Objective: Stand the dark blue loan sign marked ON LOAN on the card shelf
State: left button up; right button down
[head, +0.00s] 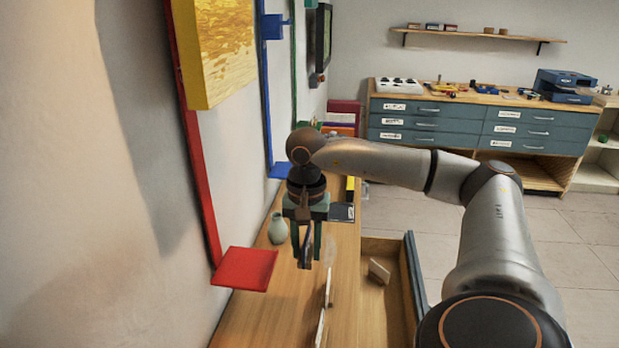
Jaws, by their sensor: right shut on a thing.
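My right gripper (306,262) points down above the long wooden top, to the right of the green vase. It is shut on a thin dark plate, the loan sign (304,249), seen nearly edge-on between the fingers; no lettering can be read. No shelf is labelled as the card shelf. A small red shelf (245,268) on a red upright juts from the wall at the left, empty. A small blue shelf (280,170) on a blue upright is farther back, partly behind my arm. My left gripper is not in view.
The green vase (277,228) stands near the wall. Thin pale cards (328,288) stand upright on the wooden top (262,318). A yellow picture (222,48) hangs at upper left.

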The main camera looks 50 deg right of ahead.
jog(key=shift+w+a, duration=1)
jog(key=shift+w, duration=0.85)
send_over(255, 267)
jog(key=shift+w+a+f+p, duration=0.1)
jog(key=shift+f+p, duration=0.2)
jog(key=shift+f, duration=0.4)
jog(key=shift+f+b, duration=0.75)
jog(key=shift+f, duration=0.4)
jog(key=shift+f, duration=0.1)
jog(key=shift+c, duration=2.3)
grip_release()
notch_tip(255, 267, up, 8)
jog(key=shift+f, duration=0.2)
jog(key=shift+f, duration=0.1)
